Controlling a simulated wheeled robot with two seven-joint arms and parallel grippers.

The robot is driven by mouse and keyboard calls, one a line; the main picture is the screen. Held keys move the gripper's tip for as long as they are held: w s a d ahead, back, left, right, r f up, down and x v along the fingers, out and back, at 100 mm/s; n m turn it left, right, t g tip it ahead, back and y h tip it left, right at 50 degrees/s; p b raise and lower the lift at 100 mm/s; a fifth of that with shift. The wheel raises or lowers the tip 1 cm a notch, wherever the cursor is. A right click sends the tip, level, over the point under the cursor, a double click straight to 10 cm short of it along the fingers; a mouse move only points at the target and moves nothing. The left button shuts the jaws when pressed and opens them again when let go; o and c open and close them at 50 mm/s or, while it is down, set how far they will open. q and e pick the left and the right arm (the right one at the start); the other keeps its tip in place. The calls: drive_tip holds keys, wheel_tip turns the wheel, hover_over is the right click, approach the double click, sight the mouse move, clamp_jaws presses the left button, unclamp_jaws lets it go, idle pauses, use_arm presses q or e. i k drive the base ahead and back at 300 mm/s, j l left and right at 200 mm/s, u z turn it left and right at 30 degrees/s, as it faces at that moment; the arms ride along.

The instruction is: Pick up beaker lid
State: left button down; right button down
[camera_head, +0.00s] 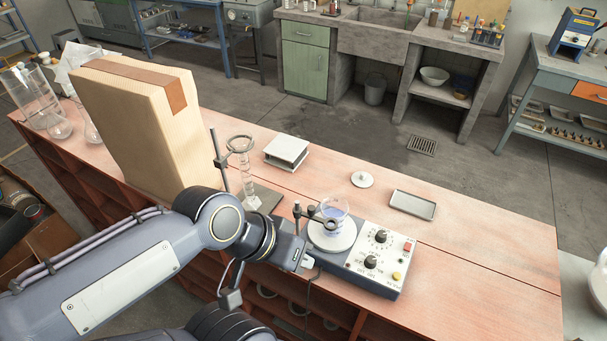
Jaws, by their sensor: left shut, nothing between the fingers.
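The beaker lid (362,180) is a small pale round disc with a knob on top. It lies flat on the reddish bench top, behind the stirrer. A clear glass beaker (334,207) with bluish contents stands on the round white plate of the hotplate stirrer (376,258). My left gripper (311,263) is at the stirrer's front left side, well short of the lid. It is shut and empty; its fingertips are small and partly hidden by the arm. My right gripper is not in view.
A stand rod with a clamp (298,213) rises beside the beaker. A shallow grey tray (413,205) lies right of the lid, and a white box-like block (286,152) lies left. The bench's right end is clear.

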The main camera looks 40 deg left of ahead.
sight(362, 180)
drive_tip(key=u, duration=0.8)
drive_tip(key=i+j+u, duration=0.1)
drive_tip(key=j, duration=0.25)
drive_tip(key=i+j+u, duration=0.15)
drive_tip(key=j, duration=0.25)
drive_tip(key=j+u, duration=0.1)
drive_tip(key=j, duration=0.25)
drive_tip(key=i+j+u, duration=0.1)
drive_tip(key=i+j, duration=0.1)
drive_tip(key=j, duration=0.1)
